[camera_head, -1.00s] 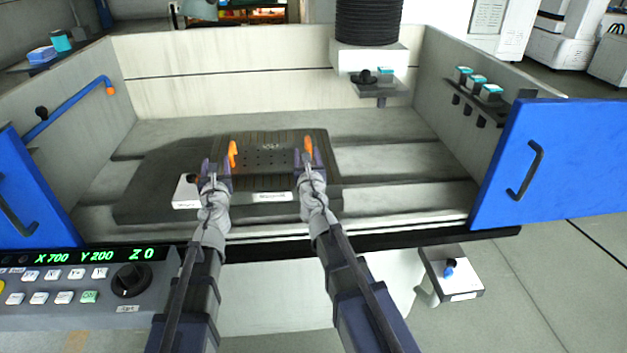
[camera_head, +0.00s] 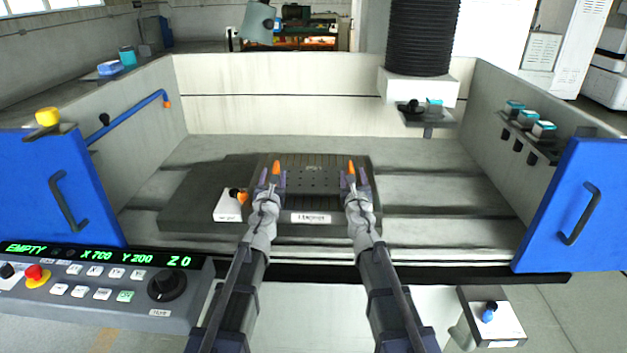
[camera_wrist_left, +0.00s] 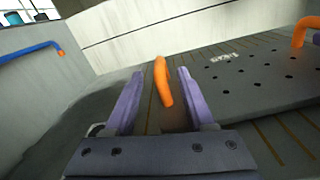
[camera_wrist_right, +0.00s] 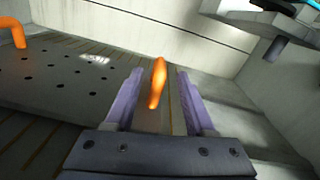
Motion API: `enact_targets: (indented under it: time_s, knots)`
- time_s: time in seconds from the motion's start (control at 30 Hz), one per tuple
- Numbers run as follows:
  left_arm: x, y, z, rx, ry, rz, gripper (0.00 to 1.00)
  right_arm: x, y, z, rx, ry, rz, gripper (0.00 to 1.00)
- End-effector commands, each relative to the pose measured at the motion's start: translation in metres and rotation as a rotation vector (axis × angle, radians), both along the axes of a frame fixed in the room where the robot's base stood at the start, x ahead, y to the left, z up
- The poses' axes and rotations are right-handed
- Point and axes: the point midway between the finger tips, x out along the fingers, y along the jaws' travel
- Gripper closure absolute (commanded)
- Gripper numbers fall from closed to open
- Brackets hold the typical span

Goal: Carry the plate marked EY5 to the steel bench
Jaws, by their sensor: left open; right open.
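A dark plate (camera_head: 312,181) with a grid of holes lies flat on a ribbed dark surface inside the machine tank. It has a small pale mark near its far edge, too blurred to read. An orange handle (camera_head: 276,166) stands at its left end and another orange handle (camera_head: 351,166) at its right end. My left gripper (camera_head: 271,181) is open, and its fingers flank the left handle in the left wrist view (camera_wrist_left: 163,82). My right gripper (camera_head: 354,181) is open, and its fingers flank the right handle in the right wrist view (camera_wrist_right: 156,84). I cannot tell whether they touch.
Blue doors stand at the left (camera_head: 60,190) and right (camera_head: 575,208). A control panel (camera_head: 105,284) reads EMPTY. A white block (camera_head: 228,206) with an orange-tipped knob sits near the left gripper. A black bellows column (camera_head: 422,38) hangs at the back. No steel bench is identifiable.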

Motion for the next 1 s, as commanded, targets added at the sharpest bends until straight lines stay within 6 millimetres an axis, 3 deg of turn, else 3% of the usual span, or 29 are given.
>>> enact_targets:
  time_s: [0.03, 0.2, 0.57, 1.0]
  knots:
    - [0.012, 0.0, 0.0, 0.0, 0.0, 0.0, 0.45, 0.012, 0.0, 0.0, 0.0, 0.0, 0.0, 0.45]
    - [0.033, 0.0, 0.0, 0.0, 0.0, 0.0, 0.45, 0.033, -0.001, 0.0, 0.0, 0.0, -0.001, 0.45]
    - [0.037, 0.0, 0.0, 0.0, 0.0, 0.0, 0.46, 0.037, -0.001, 0.0, 0.0, 0.0, -0.001, 0.46]
    - [0.037, 0.0, 0.0, -0.001, 0.0, 0.001, 0.96, 0.037, -0.001, 0.0, 0.0, 0.0, -0.001, 0.96]
